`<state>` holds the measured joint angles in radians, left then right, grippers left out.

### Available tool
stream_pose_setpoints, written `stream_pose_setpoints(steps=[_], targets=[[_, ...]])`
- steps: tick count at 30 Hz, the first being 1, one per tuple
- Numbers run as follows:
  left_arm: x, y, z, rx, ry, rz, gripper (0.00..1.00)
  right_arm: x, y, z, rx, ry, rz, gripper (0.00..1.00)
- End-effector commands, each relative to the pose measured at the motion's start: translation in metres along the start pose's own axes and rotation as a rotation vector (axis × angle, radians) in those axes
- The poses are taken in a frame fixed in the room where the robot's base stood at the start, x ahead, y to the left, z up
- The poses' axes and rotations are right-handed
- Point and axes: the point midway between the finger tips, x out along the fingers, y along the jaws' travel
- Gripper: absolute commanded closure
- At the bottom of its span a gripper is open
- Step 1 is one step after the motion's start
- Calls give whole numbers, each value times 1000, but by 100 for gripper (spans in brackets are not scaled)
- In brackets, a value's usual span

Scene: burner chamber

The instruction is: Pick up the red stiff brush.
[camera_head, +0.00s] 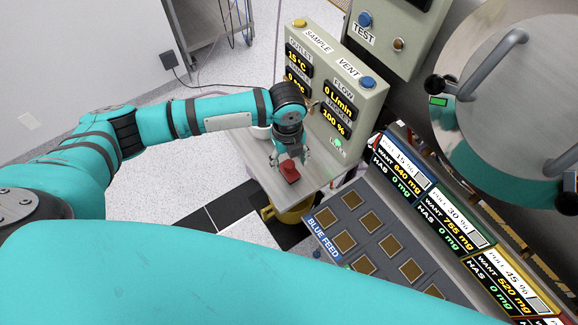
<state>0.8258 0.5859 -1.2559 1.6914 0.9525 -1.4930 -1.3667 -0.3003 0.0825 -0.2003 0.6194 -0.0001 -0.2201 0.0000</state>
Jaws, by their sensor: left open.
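The red stiff brush (288,171) lies on a small grey bench top (265,170) in the head view. It shows as a small red block. My left gripper (289,158) is open and points down right over the brush, its fingertips close to the brush's far end. I cannot tell whether the fingers touch it. Part of the brush is hidden by the gripper. My right gripper is not in view.
A beige control panel (352,84) with displays stands just behind the bench. A grey tray marked BLUE FEED (394,244) lies to the right, below several dosing displays (445,222). A yellow container (290,212) sits below the bench's front edge. A round steel chamber door (480,80) is at upper right.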

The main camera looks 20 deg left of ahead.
Motion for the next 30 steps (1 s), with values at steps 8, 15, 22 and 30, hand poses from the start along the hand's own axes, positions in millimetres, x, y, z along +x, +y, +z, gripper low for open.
stream_pose_setpoints(steps=[8,15,22,30], targets=[[23,0,0,1,-2,-1,43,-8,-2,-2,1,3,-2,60],[24,0,0,1,-2,-1,52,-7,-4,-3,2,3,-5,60],[23,0,0,0,-2,-1,82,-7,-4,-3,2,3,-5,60],[23,0,0,0,-2,-2,100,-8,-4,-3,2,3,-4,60]])
